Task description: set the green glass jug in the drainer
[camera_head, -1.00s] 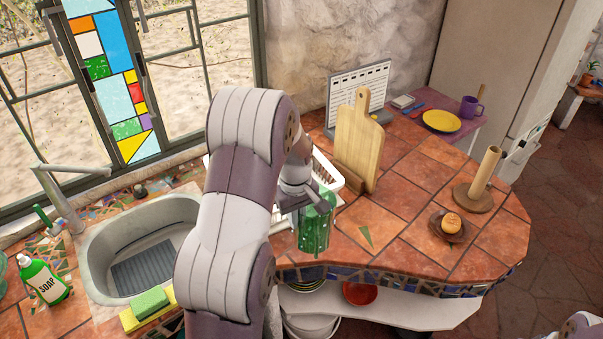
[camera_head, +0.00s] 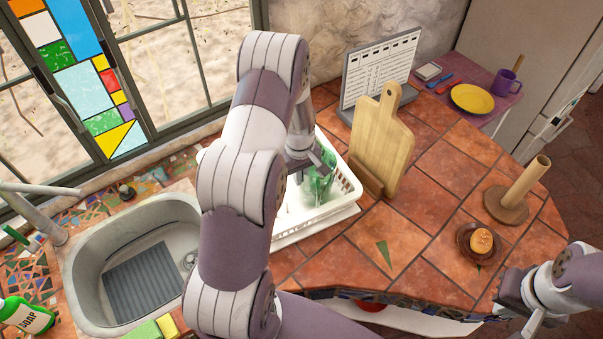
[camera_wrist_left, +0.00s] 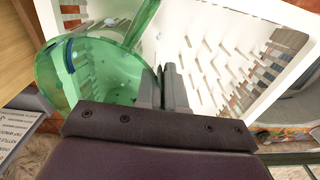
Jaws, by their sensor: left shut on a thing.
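The green glass jug (camera_head: 319,187) is in my left gripper (camera_head: 310,163), at the white drainer (camera_head: 346,188) on the tiled counter. In the head view the jug overlaps the drainer's inside; I cannot tell whether its base touches the drainer floor. In the left wrist view the see-through jug (camera_wrist_left: 100,72) is at the left of the fingers (camera_wrist_left: 163,88), and the slotted drainer wall (camera_wrist_left: 215,45) shows beyond. The left gripper is shut on the jug. My right gripper (camera_head: 515,303) is low at the right edge, away from the jug; its jaw opening is unclear.
A wooden cutting board (camera_head: 378,145) stands upright close to the drainer's right side. The sink (camera_head: 80,270) lies to the left. A bun on a brown plate (camera_head: 467,248) and a wooden holder (camera_head: 512,205) stand at the right. The counter's middle right is clear.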

